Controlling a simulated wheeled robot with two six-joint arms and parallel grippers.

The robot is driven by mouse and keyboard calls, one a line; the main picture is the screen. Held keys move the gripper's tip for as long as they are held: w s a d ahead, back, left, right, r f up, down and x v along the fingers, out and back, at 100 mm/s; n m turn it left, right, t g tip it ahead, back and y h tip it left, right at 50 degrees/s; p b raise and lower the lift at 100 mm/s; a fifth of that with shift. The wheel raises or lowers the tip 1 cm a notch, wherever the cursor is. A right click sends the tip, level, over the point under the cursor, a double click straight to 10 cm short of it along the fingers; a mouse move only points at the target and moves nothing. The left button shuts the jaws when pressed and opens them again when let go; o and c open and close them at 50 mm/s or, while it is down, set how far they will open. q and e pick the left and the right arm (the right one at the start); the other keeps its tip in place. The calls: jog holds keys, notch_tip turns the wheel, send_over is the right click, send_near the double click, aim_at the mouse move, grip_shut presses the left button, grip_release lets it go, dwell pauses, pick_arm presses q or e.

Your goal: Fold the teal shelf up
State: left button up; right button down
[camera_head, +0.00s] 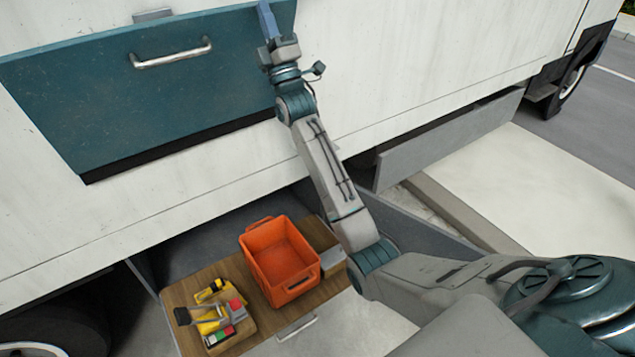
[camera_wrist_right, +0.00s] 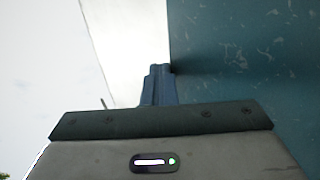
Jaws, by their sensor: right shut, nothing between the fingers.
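The teal shelf (camera_head: 130,95) is a large flat panel on the white truck side at the upper left of the head view, lying near the wall, with a dark gap along its lower edge. A silver handle (camera_head: 172,55) is on its face. My right gripper (camera_head: 266,18) is at the panel's right end, fingers shut and empty. In the right wrist view the shut fingers (camera_wrist_right: 158,82) are beside the edge of the teal panel (camera_wrist_right: 245,60), with white truck wall to the left. I cannot tell whether they touch it. My left gripper is not in view.
Below, an open drawer (camera_head: 180,292) holds an orange crate (camera_head: 280,262) and yellow tools (camera_head: 212,318). A grey lower flap (camera_head: 440,145) hangs open to the right. A truck wheel (camera_head: 572,82) is at the far right. Pale pavement (camera_head: 540,190) lies clear at the right.

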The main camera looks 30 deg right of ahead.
jog(key=w+r+g+p, duration=0.1)
jog(key=w+r+g, duration=0.1)
jog(key=w, duration=0.8)
jog(key=shift+w+a+r+g, duration=0.15)
jog(key=shift+a+r+g, duration=0.05)
jog(key=shift+r+g, duration=0.1)
jog(key=shift+d+f, duration=0.1)
jog(key=shift+f, duration=0.05)
